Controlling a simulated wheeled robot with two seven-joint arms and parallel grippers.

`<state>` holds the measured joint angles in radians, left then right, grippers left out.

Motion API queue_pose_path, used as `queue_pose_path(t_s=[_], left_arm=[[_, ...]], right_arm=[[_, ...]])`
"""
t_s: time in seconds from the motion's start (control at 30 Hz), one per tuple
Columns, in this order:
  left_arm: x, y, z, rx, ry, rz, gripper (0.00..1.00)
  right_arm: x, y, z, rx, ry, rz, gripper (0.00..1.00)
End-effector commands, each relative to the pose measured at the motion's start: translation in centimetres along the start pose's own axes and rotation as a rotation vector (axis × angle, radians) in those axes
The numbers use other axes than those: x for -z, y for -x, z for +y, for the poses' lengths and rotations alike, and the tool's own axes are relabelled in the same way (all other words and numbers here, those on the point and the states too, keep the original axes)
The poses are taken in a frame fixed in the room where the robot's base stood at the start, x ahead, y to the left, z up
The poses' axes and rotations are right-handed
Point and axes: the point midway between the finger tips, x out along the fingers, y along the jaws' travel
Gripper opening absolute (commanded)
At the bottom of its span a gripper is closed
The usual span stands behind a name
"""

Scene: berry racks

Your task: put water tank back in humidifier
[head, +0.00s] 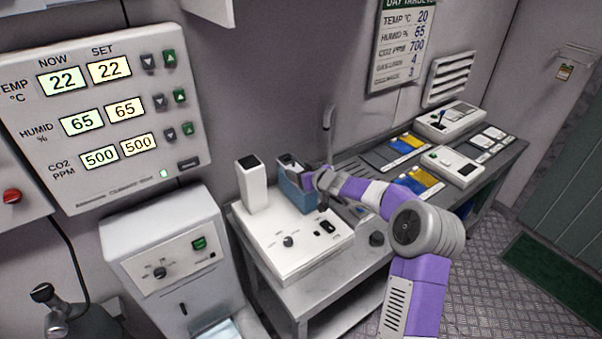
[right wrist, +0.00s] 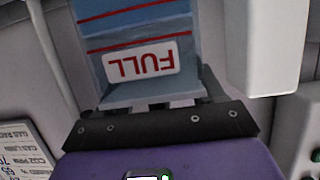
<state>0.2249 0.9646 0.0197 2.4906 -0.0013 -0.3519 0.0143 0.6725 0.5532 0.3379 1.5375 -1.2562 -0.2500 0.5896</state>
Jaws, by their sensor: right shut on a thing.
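The humidifier (head: 272,243) is a white unit with a knob and a switch, on the grey bench, with a white dark-topped column at its left. The blue-grey water tank (head: 291,190) stands upright at the back right of the humidifier, beside the column. I cannot tell whether the tank is seated or just above it. My right gripper (head: 311,181) reaches it from the right and is shut on it. In the right wrist view the tank (right wrist: 112,88) fills the space before my gripper (right wrist: 160,106), with red lines and an upside-down FULL label. My left gripper is out of view.
A control panel (head: 190,85) with lit readings hangs on the left wall, above a white machine (head: 165,225). The bench (head: 345,262) carries blue and yellow packs and two white devices further right. A pipe (head: 327,140) rises behind the tank. Floor is clear at right.

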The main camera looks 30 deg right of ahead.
Motion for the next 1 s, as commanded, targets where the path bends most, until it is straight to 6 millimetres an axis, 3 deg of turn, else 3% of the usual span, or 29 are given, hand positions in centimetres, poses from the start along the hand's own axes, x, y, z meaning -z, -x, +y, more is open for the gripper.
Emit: queue_pose_path(t_s=[0.1,0.13,0.27,0.67,1.0], left_arm=[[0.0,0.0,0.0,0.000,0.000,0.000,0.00],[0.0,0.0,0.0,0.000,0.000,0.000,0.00],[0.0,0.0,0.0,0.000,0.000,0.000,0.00],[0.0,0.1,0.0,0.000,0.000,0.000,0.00],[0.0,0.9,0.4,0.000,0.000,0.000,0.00]], right_arm=[[0.4,0.0,-0.1,0.001,0.001,0.009,0.00],[-0.1,0.0,0.0,0.000,-0.001,-0.001,0.71],[-0.1,0.0,0.0,0.000,-0.001,0.000,0.91],[0.1,0.5,0.1,-0.001,0.000,0.000,0.93],[0.2,6.6,0.1,-0.003,0.000,-0.001,0.93]])
